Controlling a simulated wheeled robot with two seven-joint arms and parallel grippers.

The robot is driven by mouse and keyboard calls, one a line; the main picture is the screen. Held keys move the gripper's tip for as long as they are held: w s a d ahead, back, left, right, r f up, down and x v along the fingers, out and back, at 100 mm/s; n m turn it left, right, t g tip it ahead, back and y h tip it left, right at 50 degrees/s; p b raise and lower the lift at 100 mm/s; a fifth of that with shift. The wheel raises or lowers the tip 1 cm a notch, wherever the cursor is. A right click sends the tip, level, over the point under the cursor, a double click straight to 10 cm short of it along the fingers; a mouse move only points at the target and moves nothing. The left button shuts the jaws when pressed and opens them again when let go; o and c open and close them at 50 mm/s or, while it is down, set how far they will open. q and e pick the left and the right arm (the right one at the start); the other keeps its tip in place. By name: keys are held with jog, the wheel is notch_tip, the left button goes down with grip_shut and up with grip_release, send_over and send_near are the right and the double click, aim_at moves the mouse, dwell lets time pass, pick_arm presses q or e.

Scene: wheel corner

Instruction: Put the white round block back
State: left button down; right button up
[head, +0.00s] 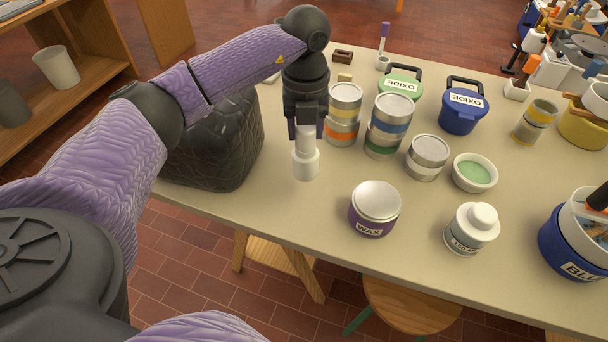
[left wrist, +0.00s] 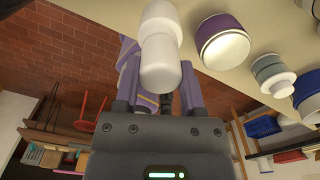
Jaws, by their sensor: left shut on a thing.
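The white round block (head: 305,163) hangs from my left gripper (head: 306,132), with a narrower upper part and a wider round lower part. My left gripper is shut on the narrower part and points down near the left part of the table (head: 300,222). In the left wrist view the block (left wrist: 160,45) stands out from between the fingers (left wrist: 160,82). I cannot tell how far the block is above the table top. My right gripper is not in view.
A black quilted bag-like thing (head: 218,140) stands left of the gripper. Striped tins (head: 343,115) stand close behind the block. A purple WAX jar (head: 373,222) and a white-topped jar (head: 471,232) stand to the right. The table between block and WAX jar is bare.

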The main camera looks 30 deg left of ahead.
aim_at(305, 164)
pick_arm(q)
notch_tip(305, 164, down, 8)
jog(key=shift+f+b, duration=0.2)
jog(key=shift+b, duration=0.7)
jog(key=shift+f, duration=0.5)
jog(key=shift+c, duration=1.3)
grip_release()
jog(key=shift+o, duration=0.3)
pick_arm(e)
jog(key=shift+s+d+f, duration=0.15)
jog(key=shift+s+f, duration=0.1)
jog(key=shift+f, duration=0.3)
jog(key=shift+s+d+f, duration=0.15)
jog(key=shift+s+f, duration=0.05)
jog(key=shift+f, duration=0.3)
